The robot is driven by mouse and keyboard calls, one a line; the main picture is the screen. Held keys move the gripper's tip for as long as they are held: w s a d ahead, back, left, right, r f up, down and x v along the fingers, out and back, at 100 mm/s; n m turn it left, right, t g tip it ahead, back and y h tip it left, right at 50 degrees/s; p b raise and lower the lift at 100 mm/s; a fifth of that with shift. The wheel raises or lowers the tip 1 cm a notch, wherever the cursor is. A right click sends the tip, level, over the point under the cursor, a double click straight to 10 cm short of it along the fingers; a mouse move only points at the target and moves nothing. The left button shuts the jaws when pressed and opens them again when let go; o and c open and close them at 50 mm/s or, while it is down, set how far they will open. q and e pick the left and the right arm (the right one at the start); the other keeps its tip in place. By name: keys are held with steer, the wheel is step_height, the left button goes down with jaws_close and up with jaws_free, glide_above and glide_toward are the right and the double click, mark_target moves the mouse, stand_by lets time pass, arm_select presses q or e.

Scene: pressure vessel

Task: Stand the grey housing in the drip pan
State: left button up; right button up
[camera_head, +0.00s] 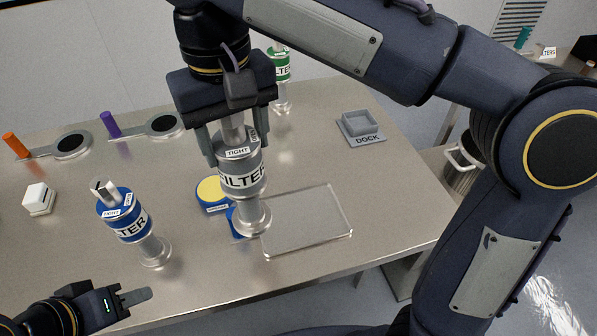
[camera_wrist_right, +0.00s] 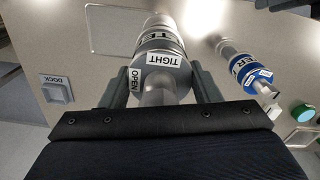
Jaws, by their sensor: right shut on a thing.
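The grey housing (camera_head: 240,170) is an upright silver cylinder with a white FILTER band, a TIGHT label and a round foot. The drip pan (camera_head: 318,222) is a shallow, clear rectangular tray on the table. The housing's foot overlaps the pan's left edge in the head view; I cannot tell whether it touches anything. My left gripper (camera_head: 128,298) is low at the left, away from the housing; its jaw opening is unclear.
A blue-banded housing (camera_head: 125,215) stands left of the grey one, a green-banded one (camera_head: 281,68) behind. A yellow-topped blue disc (camera_head: 213,193) and a partly hidden blue item sit near the pan. The DOCK holder (camera_head: 362,126) is at back right. The table's right front is clear.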

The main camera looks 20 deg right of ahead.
steer(key=w+d+f+b, duration=0.1)
steer(key=w+d+f, duration=0.4)
steer(key=d+f, duration=0.5)
step_height(320, 180, down, 2)
steer(key=shift+w+d+f, duration=0.1)
steer(key=shift+w+d, duration=0.1)
steer(key=shift+w, duration=0.15)
steer(key=shift+f, duration=0.1)
steer(key=o, duration=1.6)
steer(key=shift+o, duration=0.2)
